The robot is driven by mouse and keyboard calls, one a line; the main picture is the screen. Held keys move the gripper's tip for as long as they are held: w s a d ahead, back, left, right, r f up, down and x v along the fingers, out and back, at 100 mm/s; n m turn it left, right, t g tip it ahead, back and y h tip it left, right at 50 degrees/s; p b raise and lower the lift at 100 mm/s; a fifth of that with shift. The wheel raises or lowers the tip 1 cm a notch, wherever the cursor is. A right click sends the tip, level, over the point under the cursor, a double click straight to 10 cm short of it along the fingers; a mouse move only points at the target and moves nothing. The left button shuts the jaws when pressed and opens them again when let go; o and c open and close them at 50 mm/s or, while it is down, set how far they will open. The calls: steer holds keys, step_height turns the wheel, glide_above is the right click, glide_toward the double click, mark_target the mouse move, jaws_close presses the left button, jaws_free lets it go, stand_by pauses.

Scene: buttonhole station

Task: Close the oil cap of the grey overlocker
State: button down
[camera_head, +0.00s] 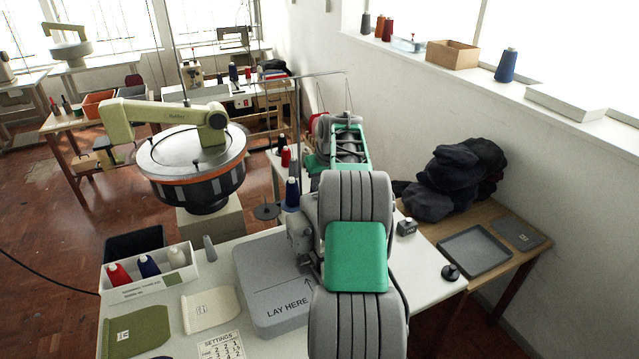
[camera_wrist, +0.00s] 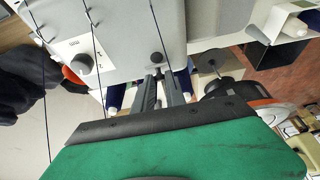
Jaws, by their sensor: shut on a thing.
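The grey overlocker (camera_head: 301,232) stands on the white table in the head view, partly hidden behind my arm. In the wrist view its pale grey body (camera_wrist: 125,28) fills the top, with a round grey knob and a small label. A small dark round cap (camera_wrist: 156,57), which looks like the oil cap, shows against the body at my fingertips. My gripper (camera_wrist: 158,76) points at this side of the machine, its two fingers close together and shut at the cap. The exact contact and any hinge or opening are too small to make out. The head view hides my gripper behind my arm.
A grey "LAY HERE" plate (camera_head: 270,285) lies left of the overlocker. A tray of cones (camera_head: 150,273) and cloth pieces lie farther left. A blue cone (camera_head: 292,194) and thread stand rise behind it. Thin threads cross the wrist view. Dark cloth (camera_head: 455,178) is piled at right.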

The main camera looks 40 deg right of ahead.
steer(key=shift+f+b, duration=0.1)
steer(key=shift+b, duration=0.25)
steer(key=s+f+t+b, duration=0.1)
steer(key=b, duration=0.5)
steer(key=shift+f+t+h+b, duration=0.2)
steer(key=shift+t+h+b, duration=0.1)
steer(key=shift+t, duration=0.1)
steer(key=t+b, duration=0.1)
steer(key=b, duration=0.3)
steer(key=s+f+t+b, duration=0.1)
steer(key=b, duration=0.3)
steer(key=shift+a+h, duration=0.2)
steer(key=shift+h, duration=0.2)
steer(key=t+b, duration=0.1)
steer(key=b, duration=0.2)
steer(key=t+b, duration=0.1)
steer(key=b, duration=0.3)
steer(key=s+t+h+b, duration=0.1)
steer(key=b, duration=0.2)
steer(key=shift+s+a+f, duration=0.1)
steer(key=shift+a+f, duration=0.15)
steer(key=shift+f, duration=0.15)
steer(key=b, duration=0.1)
steer(key=t+b, duration=0.1)
steer(key=b, duration=0.1)
steer(key=shift+s+r+t, duration=0.15)
steer(key=shift+t, duration=0.15)
steer(key=shift+r, duration=0.1)
steer(key=c, duration=1.4)
jaws_free()
